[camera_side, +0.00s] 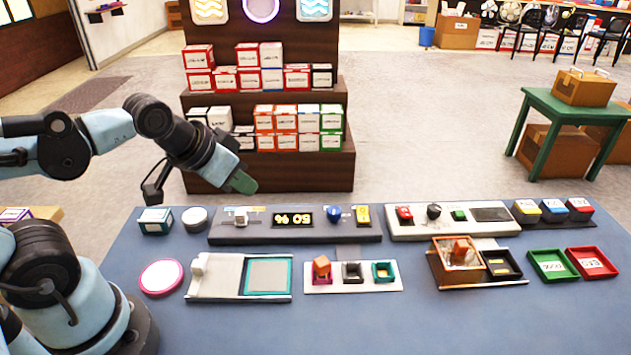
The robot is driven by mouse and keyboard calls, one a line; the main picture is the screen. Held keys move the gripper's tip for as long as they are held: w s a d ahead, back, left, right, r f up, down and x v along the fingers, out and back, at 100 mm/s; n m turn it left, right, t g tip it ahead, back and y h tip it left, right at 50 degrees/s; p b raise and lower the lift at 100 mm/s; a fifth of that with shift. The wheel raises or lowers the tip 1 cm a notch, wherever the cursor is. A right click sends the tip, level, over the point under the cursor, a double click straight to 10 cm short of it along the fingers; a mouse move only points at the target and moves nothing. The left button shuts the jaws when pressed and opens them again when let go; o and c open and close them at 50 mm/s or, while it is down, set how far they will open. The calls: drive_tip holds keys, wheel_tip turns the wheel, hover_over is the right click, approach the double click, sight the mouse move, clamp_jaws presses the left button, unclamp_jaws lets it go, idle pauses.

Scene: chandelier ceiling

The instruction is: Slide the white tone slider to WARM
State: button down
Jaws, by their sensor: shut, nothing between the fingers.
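The white tone slider (240,215) is a small pale knob on the left part of a long dark control panel (300,239). Small colored marks lie beside it, but its lettering is too small to read, so I cannot tell which end is WARM. My gripper (243,184) is shut and empty, with greenish fingertips pointing down and to the right. It appears in the air above and behind the slider, apart from it.
The dark panel also carries a display (293,219), a blue knob (334,214) and a yellow piece (362,214). A white panel (450,230) stands to its right. A small box (155,221) and a round white piece (194,218) stand to its left.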

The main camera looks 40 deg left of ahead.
sight(240, 211)
drive_tip(key=c, duration=1.8)
unclamp_jaws()
drive_tip(key=shift+c, duration=0.2)
drive_tip(key=o, duration=0.5)
drive_tip(key=shift+n, duration=0.3)
drive_tip(key=o, duration=0.3)
drive_tip(key=n, duration=0.1)
drive_tip(key=n+g+y, duration=0.1)
drive_tip(key=shift+s+a+f+n+g, duration=0.1)
drive_tip(key=shift+s+a+n+g, duration=0.1)
drive_tip(key=shift+a+n+g, duration=0.15)
drive_tip(key=shift+o, duration=0.2)
drive_tip(key=shift+w+a+f+n+g+y, duration=0.4)
drive_tip(key=shift+a+f+n, duration=0.55)
drive_tip(key=shift+f, duration=0.8)
drive_tip(key=shift+w+a+f+n+g+y, duration=0.4)
drive_tip(key=shift+a+f+n, duration=0.55)
drive_tip(key=shift+f, duration=0.85)
drive_tip(key=shift+w+a+f+n+g+y, duration=0.35)
drive_tip(key=shift+a+f+n, duration=0.55)
drive_tip(key=shift+f, duration=0.85)
clamp_jaws()
